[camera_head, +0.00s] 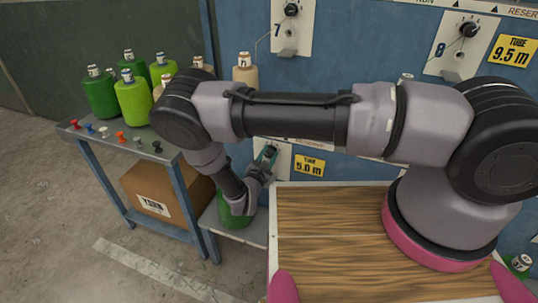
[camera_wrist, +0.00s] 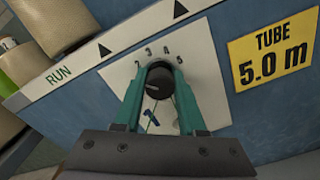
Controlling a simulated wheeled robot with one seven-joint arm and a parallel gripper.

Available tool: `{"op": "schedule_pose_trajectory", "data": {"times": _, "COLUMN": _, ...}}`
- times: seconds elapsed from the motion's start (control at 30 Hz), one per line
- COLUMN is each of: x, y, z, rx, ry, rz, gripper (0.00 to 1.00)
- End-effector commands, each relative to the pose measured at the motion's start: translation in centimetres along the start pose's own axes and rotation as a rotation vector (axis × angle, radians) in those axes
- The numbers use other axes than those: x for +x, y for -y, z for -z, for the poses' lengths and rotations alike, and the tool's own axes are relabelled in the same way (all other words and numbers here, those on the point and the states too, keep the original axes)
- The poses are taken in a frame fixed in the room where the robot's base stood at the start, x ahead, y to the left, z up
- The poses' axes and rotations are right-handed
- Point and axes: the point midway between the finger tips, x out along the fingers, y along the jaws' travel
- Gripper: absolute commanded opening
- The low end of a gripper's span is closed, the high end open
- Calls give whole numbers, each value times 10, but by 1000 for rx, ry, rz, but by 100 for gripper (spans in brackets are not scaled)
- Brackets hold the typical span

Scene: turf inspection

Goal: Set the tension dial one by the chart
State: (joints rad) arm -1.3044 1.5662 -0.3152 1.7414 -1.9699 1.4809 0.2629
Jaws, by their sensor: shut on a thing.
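In the wrist view, the black tension dial (camera_wrist: 158,79) sits on a white plate (camera_wrist: 205,62) with small numbers around its top. A large blue figure below it, probably 1, is partly hidden by my gripper. My gripper (camera_wrist: 160,72) has its teal fingers closed on the dial, one on each side. A pale mark on the dial's face points roughly left. In the head view, my gripper (camera_head: 268,155) is at the low plate (camera_head: 284,160) on the blue panel, and its fingers mostly cover the dial. I cannot make out a chart in either view.
A yellow "TUBE 5.0 m" sign (camera_wrist: 270,57) is right of the plate. Higher dials, 7 (camera_head: 291,10) and 8 (camera_head: 468,30), are on the panel. Left, a grey table (camera_head: 130,145) holds green spools and coloured pegs. A green spool (camera_head: 234,218) stands below my gripper.

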Motion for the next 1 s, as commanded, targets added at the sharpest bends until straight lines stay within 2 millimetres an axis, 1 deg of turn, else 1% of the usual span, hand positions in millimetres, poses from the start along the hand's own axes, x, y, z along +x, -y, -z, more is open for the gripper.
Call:
{"op": "schedule_pose_trajectory", "data": {"times": 0.2, "x": -1, "y": 0, "z": 0, "rx": 56, "ry": -1, "rz": 1, "gripper": 0}}
{"op": "schedule_pose_trajectory", "data": {"times": 0.67, "x": -1, "y": 1, "z": 0, "rx": 67, "ry": -2, "rz": 1, "gripper": 0}}
{"op": "schedule_pose_trajectory", "data": {"times": 0.7, "x": -1, "y": 1, "z": 1, "rx": 67, "ry": -2, "rz": 1, "gripper": 51}}
{"op": "schedule_pose_trajectory", "data": {"times": 0.73, "x": -1, "y": 1, "z": 1, "rx": 67, "ry": -2, "rz": 1, "gripper": 63}}
{"op": "schedule_pose_trajectory", "data": {"times": 0.77, "x": -1, "y": 1, "z": 0, "rx": 67, "ry": -1, "rz": 1, "gripper": 70}}
{"op": "schedule_pose_trajectory", "data": {"times": 1.0, "x": 0, "y": 0, "z": 0, "rx": 67, "ry": -1, "rz": 1, "gripper": 70}}
